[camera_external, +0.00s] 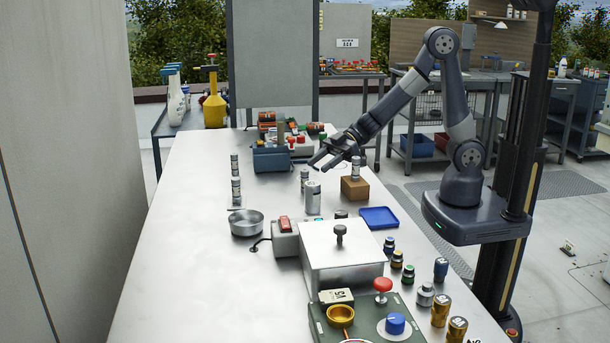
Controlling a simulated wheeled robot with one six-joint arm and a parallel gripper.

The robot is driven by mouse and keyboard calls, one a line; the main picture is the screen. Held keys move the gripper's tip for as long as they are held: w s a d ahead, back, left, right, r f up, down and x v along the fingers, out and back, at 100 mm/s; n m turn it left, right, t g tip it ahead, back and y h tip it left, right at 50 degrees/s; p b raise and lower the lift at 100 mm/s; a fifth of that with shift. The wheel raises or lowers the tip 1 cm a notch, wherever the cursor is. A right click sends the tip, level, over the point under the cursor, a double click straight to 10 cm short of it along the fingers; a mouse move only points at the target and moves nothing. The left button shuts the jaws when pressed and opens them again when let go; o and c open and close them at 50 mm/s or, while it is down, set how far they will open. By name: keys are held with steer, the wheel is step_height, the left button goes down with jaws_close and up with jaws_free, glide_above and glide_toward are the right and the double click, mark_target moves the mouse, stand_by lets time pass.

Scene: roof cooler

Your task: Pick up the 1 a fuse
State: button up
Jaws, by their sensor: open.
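Several small cylinders with pale and dark bands look like fuses, but their ratings are too small to read, so I cannot tell which is the 1 A fuse. One fuse-like cylinder (356,169) stands upright on a brown block (354,189). Another upright one (304,181) stands on the table below my gripper. Two more stand at the left, a far one (234,165) and a nearer one (236,188). My gripper (318,160) is open, with nothing seen between its fingers. It points left above the table, beyond a larger pale cylinder (313,198).
A metal bowl (246,223), a lidded metal box (342,258) and a blue tray (379,217) are nearer. Small jars and cans line the right edge. The table's left side (170,240) is clear.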

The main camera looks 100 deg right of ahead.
mark_target(305, 181)
steer(key=x, duration=0.8)
steer(key=shift+w+r+b, duration=0.15)
steer(key=shift+w+b, duration=0.2)
steer(key=shift+w, duration=0.05)
steer(key=shift+c, duration=0.6)
jaws_close()
steer(key=shift+r, duration=0.1)
